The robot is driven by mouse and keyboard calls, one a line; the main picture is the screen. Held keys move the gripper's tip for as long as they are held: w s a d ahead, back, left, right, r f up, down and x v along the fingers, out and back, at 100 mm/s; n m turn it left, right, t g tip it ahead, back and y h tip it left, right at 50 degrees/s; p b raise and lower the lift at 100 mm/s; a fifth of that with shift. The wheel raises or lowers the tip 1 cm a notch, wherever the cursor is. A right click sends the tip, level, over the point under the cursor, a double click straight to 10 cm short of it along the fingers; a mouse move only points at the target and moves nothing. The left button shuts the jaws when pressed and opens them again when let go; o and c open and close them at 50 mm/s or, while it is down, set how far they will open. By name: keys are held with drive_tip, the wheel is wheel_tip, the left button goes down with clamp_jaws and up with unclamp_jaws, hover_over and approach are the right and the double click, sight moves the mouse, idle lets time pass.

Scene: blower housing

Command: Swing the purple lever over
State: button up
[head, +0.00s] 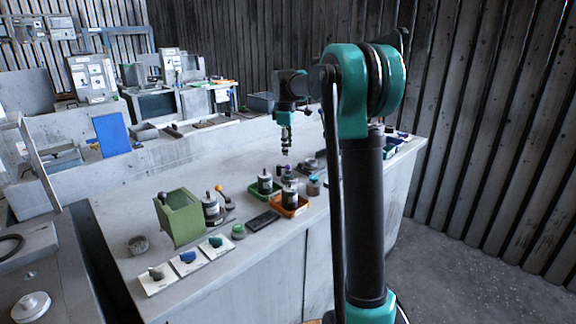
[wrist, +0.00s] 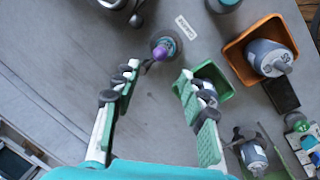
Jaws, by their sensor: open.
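The purple lever (head: 287,169) has a rounded purple knob and stands on the long grey bench. In the wrist view its purple knob (wrist: 160,53) sits over a round base, just beyond my fingertips and between their lines. My gripper (wrist: 158,72) is open and empty, with one finger on each side of the picture's middle. In the head view my gripper (head: 285,151) points down above the lever, apart from it. The lever's arm is mostly hidden under the knob.
A green tray (wrist: 229,90) and an orange tray (wrist: 233,50), each holding a canister, lie close on the right. A dark-knobbed part (wrist: 136,19) is at upper left. A green box (head: 182,222) stands farther left on the bench. Bare bench lies left of the lever.

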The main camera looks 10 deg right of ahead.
drive_tip(key=f, duration=0.3)
drive_tip(key=w+f, duration=0.1)
drive_tip(key=f, duration=0.5)
drive_tip(key=shift+w+d, duration=0.3)
drive_tip(key=shift+d, duration=0.05)
drive_tip(key=shift+r, duration=0.1)
clamp_jaws()
